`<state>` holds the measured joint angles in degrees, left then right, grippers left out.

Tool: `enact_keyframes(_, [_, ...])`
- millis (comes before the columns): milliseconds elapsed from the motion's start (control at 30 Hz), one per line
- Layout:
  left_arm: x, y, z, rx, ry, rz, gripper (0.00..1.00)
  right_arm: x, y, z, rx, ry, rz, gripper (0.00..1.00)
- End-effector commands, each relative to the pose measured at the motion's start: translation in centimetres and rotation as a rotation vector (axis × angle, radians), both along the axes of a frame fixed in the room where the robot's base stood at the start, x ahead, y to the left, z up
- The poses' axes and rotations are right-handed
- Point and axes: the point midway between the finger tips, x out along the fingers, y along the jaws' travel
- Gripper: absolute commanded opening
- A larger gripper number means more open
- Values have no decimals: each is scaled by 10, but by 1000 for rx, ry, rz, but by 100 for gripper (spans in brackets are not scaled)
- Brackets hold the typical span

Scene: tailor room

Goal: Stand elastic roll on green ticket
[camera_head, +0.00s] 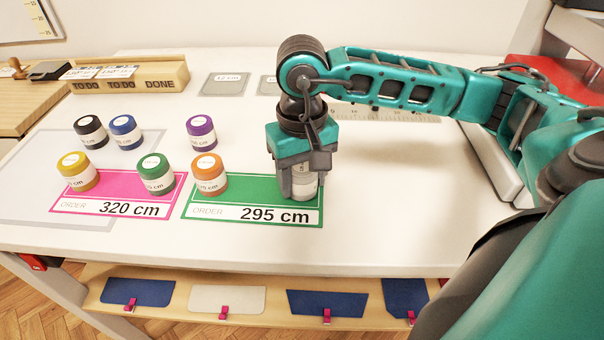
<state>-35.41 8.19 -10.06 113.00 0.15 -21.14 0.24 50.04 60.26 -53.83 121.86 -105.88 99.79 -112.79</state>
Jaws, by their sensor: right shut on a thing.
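The green ticket (240,213), marked ORDER 295 cm, lies flat near the front of the white table. My right gripper (303,183) points down over the ticket's right part and is shut on a white elastic roll (304,186). The fingers hide most of that roll; its lower end is at or just above the ticket, I cannot tell which. An orange roll (209,175) stands upright at the ticket's left end. My left gripper is not in view.
A pink ticket (88,206), marked 320 cm, lies to the left with a yellow roll (77,172) and a green roll (156,174). Black (91,131), blue (126,132) and purple (201,133) rolls stand behind. A wooden holder (130,79) is at the back. The table right of my gripper is clear.

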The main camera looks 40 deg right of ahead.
Motion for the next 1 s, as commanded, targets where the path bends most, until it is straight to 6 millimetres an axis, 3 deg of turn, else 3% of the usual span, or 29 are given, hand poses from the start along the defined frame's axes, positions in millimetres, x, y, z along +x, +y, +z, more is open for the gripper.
enact_keyframes(67, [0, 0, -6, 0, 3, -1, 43, 0, 0, -5, 0, 0, 0, 24])
enact_keyframes(100, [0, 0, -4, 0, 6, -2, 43, 0, 0, -3, 0, 0, 0, 56])
enact_keyframes(333, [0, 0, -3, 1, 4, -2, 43, 0, 0, -2, 0, 0, 0, 78])
enact_keyframes(733, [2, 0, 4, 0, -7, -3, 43, 1, 0, 8, 0, -3, 0, 79])
enact_keyframes(1000, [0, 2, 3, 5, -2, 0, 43, 1, 0, 65, 1, -6, 0, 79])
